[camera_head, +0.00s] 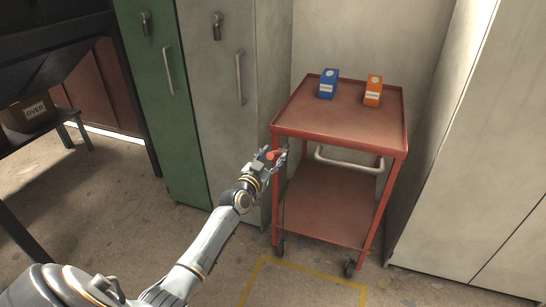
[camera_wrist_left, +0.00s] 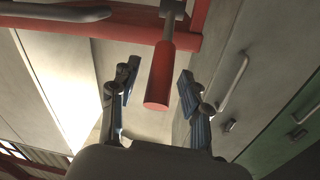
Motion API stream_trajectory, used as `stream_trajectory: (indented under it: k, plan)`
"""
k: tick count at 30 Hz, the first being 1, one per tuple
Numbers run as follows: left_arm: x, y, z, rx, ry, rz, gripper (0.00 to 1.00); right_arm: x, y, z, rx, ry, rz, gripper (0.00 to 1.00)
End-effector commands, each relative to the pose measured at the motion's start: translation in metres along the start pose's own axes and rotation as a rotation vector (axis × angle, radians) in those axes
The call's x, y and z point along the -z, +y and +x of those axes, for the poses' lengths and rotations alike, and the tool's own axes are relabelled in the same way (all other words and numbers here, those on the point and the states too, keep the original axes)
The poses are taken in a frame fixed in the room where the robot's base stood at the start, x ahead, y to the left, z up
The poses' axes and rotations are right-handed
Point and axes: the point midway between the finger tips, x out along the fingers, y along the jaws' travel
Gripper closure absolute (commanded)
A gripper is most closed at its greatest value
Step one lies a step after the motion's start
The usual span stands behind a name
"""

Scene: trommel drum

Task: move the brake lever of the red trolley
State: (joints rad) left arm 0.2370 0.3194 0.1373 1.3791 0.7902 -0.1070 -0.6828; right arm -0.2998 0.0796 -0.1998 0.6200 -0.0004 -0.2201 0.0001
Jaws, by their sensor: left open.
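The red trolley (camera_head: 340,125) stands between the lockers and a pale wall panel. Its brake lever (camera_head: 272,155) is a red grip at the trolley's front left corner; in the left wrist view the lever (camera_wrist_left: 160,75) hangs from a grey mount by the red frame. My left gripper (camera_head: 274,153) is at the lever. In the left wrist view my left gripper (camera_wrist_left: 159,75) is open, one finger on each side of the red grip, with gaps visible between grip and fingers. My right gripper is not in view.
A blue box (camera_head: 328,84) and an orange box (camera_head: 373,91) stand on the trolley's top. A pale push handle (camera_head: 347,164) crosses its front. Grey (camera_head: 215,130) and green (camera_head: 165,120) lockers stand close on the left. Yellow floor lines (camera_head: 300,276) mark open floor in front.

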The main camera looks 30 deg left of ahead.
Motion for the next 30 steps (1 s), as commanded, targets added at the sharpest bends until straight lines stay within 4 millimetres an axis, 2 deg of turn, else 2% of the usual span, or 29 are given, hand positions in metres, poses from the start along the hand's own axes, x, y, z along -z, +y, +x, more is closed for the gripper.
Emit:
stream_trajectory:
  k: [11, 18, 26, 30]
  plan:
    - [0.0002, -0.0002, 0.0061, 0.000, 0.000, 0.000, 0.53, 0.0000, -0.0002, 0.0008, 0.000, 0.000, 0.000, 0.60]
    - [0.0001, -0.0001, 0.0059, 0.000, 0.000, 0.000, 1.00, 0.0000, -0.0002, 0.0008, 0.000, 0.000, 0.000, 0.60]
    - [0.0006, -0.0002, 0.0059, 0.000, -0.002, 0.000, 1.00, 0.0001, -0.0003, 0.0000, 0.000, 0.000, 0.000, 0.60]
    - [0.0044, -0.0009, 0.0067, -0.002, -0.013, -0.001, 1.00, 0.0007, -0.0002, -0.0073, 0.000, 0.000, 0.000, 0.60]
